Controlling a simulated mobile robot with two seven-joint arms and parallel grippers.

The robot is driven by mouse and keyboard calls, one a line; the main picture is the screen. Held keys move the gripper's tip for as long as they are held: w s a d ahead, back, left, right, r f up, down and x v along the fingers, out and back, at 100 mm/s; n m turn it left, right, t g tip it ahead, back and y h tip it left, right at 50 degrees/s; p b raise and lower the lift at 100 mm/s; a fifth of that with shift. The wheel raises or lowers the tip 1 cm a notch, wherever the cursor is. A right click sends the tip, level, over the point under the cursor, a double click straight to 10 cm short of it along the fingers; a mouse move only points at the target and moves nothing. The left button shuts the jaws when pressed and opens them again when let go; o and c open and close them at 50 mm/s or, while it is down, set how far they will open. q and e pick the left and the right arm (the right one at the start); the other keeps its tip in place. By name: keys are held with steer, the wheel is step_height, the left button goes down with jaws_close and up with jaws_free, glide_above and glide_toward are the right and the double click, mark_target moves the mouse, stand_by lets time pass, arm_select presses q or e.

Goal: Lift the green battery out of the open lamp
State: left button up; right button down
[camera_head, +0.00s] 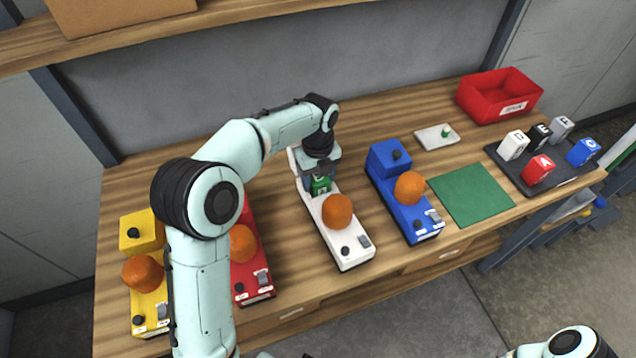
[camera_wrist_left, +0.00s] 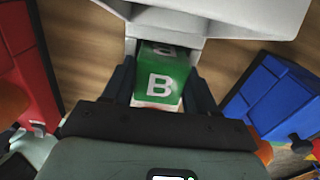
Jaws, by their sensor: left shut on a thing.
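The green battery (camera_wrist_left: 160,78), marked with a white B, sits between the fingers of my left gripper (camera_wrist_left: 158,95) in the left wrist view. In the head view the battery (camera_head: 320,185) shows as a small green block under the gripper, at the open back part of the white lamp (camera_head: 345,250). My left gripper is shut on the battery. The white lamp housing also shows around the battery's far end in the left wrist view (camera_wrist_left: 215,18). I cannot tell how far the battery is out of its bay. My right gripper is not in view.
Yellow (camera_head: 142,232), red (camera_head: 262,280) and blue (camera_head: 388,160) lamps with orange domes flank the white one. A green mat (camera_head: 471,194) lies right. Several batteries stand on a dark tray (camera_head: 516,180). A red bin (camera_head: 498,94) and a small white plate (camera_head: 430,140) are behind.

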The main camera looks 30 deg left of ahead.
arm_select(q)
steer(key=shift+r, duration=0.15)
